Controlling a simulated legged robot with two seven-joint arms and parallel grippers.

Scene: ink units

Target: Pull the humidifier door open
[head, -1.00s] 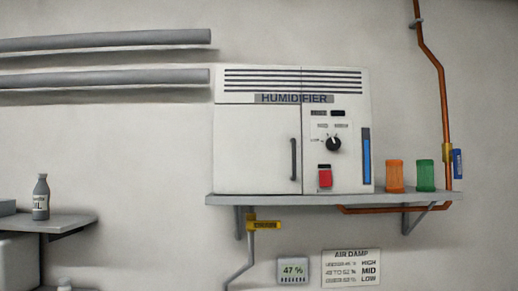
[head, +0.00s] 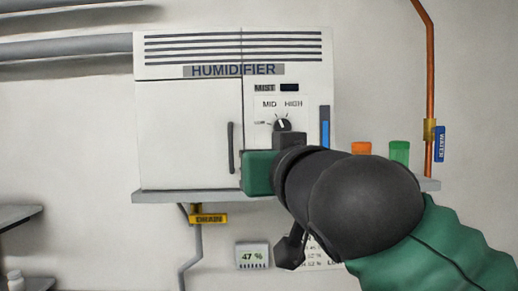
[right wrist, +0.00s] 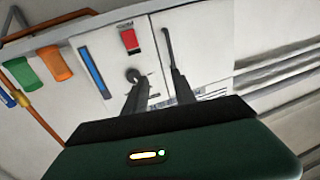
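The humidifier (head: 180,110) is a white cabinet on a wall shelf. Its door (head: 185,140) on the left side looks closed, with a dark vertical handle (head: 231,148) near its right edge. My right arm comes in from the lower right, and its green gripper body covers the cabinet's lower right front. In the right wrist view my right gripper (right wrist: 156,75) has two dark fingers spread apart with nothing between them. The handle (right wrist: 168,46) shows there just beyond the right-hand finger; whether they touch I cannot tell. My left gripper is not in view.
The shelf (head: 160,196) carries the humidifier, an orange container (head: 361,148) and a green one (head: 400,152). A copper pipe (head: 430,80) runs at right. A 47 % meter (head: 252,256) hangs below.

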